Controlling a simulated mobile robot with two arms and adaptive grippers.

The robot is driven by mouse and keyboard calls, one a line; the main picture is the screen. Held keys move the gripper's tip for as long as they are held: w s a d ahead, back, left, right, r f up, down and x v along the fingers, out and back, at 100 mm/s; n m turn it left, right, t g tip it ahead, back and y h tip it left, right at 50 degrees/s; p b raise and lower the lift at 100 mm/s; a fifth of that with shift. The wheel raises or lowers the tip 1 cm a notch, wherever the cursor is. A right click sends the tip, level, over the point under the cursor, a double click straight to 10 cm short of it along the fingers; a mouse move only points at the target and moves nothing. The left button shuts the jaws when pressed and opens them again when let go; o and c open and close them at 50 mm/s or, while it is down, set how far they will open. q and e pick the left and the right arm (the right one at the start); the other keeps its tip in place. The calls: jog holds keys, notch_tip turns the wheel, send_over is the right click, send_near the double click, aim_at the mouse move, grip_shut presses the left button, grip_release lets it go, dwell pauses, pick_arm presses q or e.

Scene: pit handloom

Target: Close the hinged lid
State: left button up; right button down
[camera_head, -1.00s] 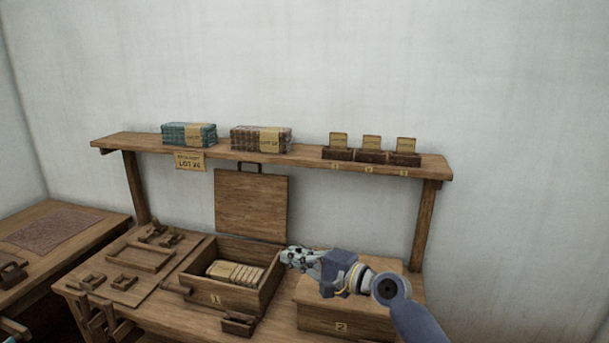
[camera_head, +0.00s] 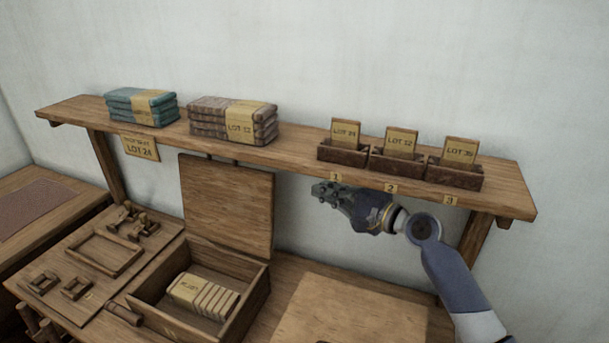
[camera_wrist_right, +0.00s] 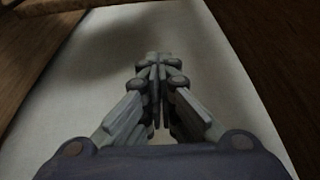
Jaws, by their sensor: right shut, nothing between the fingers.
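The hinged lid (camera_head: 228,205) is a brown wooden panel standing upright at the back of an open wooden box (camera_head: 252,297). A bundle of pale labelled cards (camera_head: 205,295) lies in the box. My right gripper (camera_head: 320,190) is shut and empty, to the right of the lid's upper part and apart from it in the picture, just below the shelf's front edge. Its fingers, closed together, also show in the right wrist view (camera_wrist_right: 157,62). My left gripper is not in view.
A shelf (camera_head: 300,158) runs above, with teal bundles (camera_head: 142,107), brown bundles (camera_head: 232,120) and small labelled card boxes (camera_head: 397,155). A board with wooden frames (camera_head: 103,250) lies left.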

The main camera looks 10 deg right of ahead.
jog(key=a+r+p+x, duration=0.1)
jog(key=p+x, duration=0.1)
jog(key=x, duration=0.8)
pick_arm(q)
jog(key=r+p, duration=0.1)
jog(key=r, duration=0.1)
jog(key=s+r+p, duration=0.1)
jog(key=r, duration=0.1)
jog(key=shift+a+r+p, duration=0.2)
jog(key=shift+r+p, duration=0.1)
pick_arm(e)
jog(key=s, duration=0.2)
jog(key=s+a, duration=0.1)
jog(key=s, duration=0.1)
jog(key=shift+a, duration=0.25)
jog(key=shift+w, duration=0.1)
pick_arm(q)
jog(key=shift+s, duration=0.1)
